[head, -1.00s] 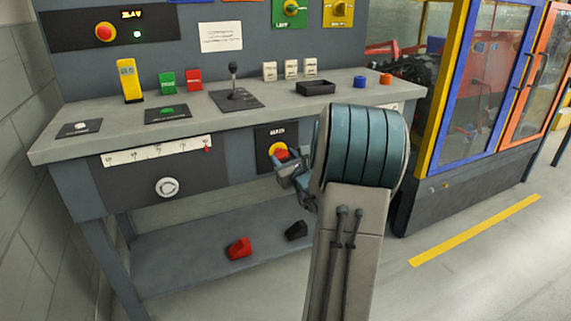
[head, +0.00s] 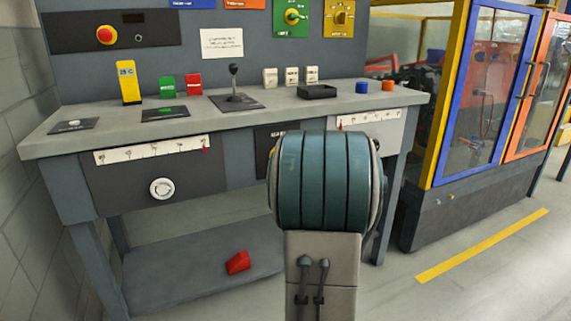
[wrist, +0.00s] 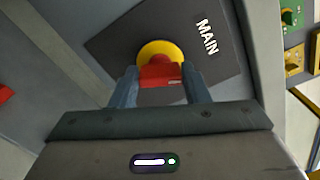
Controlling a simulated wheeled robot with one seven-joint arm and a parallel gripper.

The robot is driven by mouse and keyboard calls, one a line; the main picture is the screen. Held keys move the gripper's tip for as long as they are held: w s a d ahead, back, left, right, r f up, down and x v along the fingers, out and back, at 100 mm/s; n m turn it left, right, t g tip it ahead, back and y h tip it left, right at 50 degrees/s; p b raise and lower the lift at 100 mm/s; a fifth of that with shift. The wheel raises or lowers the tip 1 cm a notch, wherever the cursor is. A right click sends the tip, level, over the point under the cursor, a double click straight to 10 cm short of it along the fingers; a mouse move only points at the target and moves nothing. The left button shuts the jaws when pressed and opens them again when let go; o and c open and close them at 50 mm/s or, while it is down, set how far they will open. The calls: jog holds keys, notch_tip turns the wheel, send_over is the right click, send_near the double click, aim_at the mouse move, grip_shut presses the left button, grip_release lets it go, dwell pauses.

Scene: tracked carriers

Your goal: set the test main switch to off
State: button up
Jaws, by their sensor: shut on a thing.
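The main switch is a red knob (wrist: 158,74) on a yellow round base (wrist: 160,50), set in a dark plate marked MAIN (wrist: 205,62). It shows in the wrist view. My gripper (wrist: 159,76) has one finger on each side of the red knob and is shut on it. In the head view my arm covers the gripper and most of the switch; only part of the dark switch plate (head: 264,145) shows. The small display (head: 133,18) on the upper panel is dark, and the lamp (head: 138,38) beside the red button is unlit.
The grey bench (head: 205,130) holds a joystick (head: 234,85), a black tray (head: 318,92), and blue and orange caps at its right. A red block (head: 238,262) lies on the lower shelf. A glazed cabinet (head: 470,110) stands at the right. Floor in front of it is clear.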

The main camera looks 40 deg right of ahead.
jog(key=n, duration=0.4)
jog(key=shift+f+n, duration=0.15)
jog(key=shift+n, duration=0.25)
dwell(0.4)
jog(key=o, duration=1)
jog(key=shift+s, duration=0.15)
jog(key=shift+p+v, duration=1.5)
jog(key=shift+v, duration=5.35)
jog(key=shift+a, duration=0.1)
